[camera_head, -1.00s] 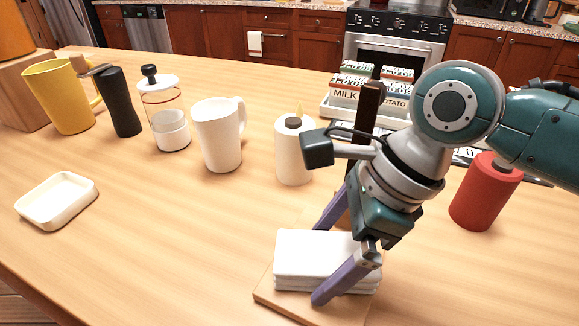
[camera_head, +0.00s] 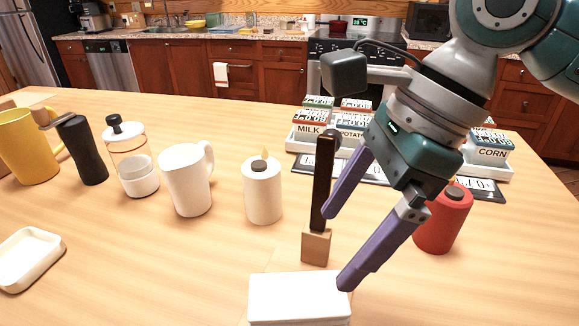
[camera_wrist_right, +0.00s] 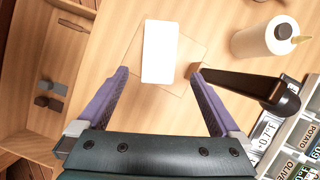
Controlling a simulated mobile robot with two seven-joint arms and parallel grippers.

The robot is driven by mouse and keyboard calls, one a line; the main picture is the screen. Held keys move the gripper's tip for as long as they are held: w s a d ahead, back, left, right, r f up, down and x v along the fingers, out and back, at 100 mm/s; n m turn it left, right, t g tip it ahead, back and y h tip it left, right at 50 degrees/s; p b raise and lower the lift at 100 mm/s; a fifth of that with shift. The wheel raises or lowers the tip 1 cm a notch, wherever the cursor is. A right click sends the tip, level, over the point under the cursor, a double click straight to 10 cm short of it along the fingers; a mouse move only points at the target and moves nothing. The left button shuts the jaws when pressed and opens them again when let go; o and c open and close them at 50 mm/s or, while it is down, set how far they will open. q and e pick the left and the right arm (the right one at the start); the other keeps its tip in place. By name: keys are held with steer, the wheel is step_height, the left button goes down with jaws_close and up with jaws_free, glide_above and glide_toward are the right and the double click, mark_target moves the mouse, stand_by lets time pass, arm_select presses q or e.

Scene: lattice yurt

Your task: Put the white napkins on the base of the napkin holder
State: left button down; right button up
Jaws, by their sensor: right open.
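The white napkins (camera_head: 300,297) lie in a neat stack at the bottom of the head view. In the right wrist view the stack (camera_wrist_right: 160,50) lies flat on the thin wooden base (camera_wrist_right: 192,48) of the napkin holder. The holder's dark upright arm (camera_head: 322,180) rises from a small wooden block (camera_head: 316,247) beside the stack. My right gripper (camera_head: 335,253) is open and empty above the napkins, its purple fingers spread. The wrist view shows clear space between its fingertips (camera_wrist_right: 160,73). My left gripper is not in view.
A white candle (camera_head: 262,192) and a white mug (camera_head: 188,180) stand left of the holder. A red candle (camera_head: 443,218) stands to its right, near my arm. Labelled boxes (camera_head: 308,130) stand behind.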

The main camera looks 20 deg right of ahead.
steer(key=s+a+f+n+t, duration=0.25)
steer(key=s+f+n, duration=0.35)
steer(key=n, duration=0.7)
steer(key=s+d+n+h, duration=0.4)
steer(key=s+d+n, duration=0.2)
steer(key=s+n, duration=0.3)
steer(key=shift+d+r+n, duration=0.15)
steer(key=shift+r+n, duration=0.25)
steer(key=shift+n, duration=0.2)
